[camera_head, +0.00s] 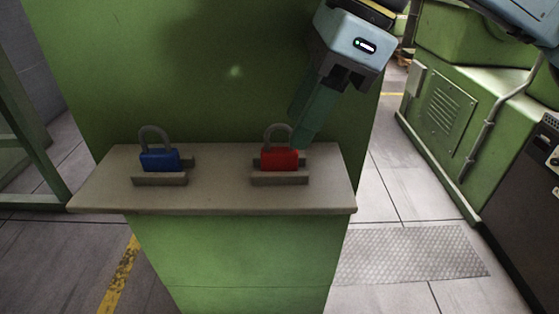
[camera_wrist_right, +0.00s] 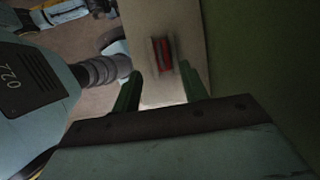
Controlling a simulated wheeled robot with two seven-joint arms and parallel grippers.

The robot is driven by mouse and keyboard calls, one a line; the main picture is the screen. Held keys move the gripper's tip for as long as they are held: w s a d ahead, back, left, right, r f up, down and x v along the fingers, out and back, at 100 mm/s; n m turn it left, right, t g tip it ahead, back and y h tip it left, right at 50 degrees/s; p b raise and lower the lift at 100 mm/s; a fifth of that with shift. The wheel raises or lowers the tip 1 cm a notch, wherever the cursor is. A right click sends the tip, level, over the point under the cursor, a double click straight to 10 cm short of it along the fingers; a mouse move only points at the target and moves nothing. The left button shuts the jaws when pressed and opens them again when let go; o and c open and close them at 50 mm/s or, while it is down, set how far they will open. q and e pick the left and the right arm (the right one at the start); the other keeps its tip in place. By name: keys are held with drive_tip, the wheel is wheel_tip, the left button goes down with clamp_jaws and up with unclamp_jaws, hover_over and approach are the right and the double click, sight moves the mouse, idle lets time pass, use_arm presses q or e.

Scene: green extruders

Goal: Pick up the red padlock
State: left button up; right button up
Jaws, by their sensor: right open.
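The red padlock (camera_head: 279,159) stands upright in a grey holder (camera_head: 280,180) on the right part of the shelf, its grey shackle up. My right gripper (camera_head: 302,128) comes from the upper right, its green fingers pointing down at the padlock. The fingertips overlap the shackle's right side in the head view; I cannot tell if they touch it. In the right wrist view the red padlock (camera_wrist_right: 162,53) shows ahead, between and beyond the two open fingers (camera_wrist_right: 160,88). Nothing is held between them. My left gripper is not in view.
A blue padlock (camera_head: 160,160) stands in a similar holder on the left of the grey shelf (camera_head: 220,196). A green machine wall (camera_head: 180,80) rises right behind the shelf. Another green machine (camera_head: 450,110) stands at the right. The shelf between the padlocks is clear.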

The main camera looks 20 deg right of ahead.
sight(284, 150)
drive_tip(key=x, duration=0.1)
drive_tip(key=b+x, duration=0.1)
drive_tip(key=x, duration=0.2)
drive_tip(key=shift+w+a+f, duration=0.15)
drive_tip(key=shift+w+f, duration=0.1)
drive_tip(key=shift+w, duration=0.05)
drive_tip(key=shift+a+f, duration=0.1)
drive_tip(key=shift+f, duration=0.1)
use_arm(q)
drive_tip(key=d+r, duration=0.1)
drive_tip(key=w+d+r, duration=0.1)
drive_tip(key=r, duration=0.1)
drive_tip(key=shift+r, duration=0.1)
use_arm(e)
drive_tip(key=shift+c, duration=0.3)
clamp_jaws()
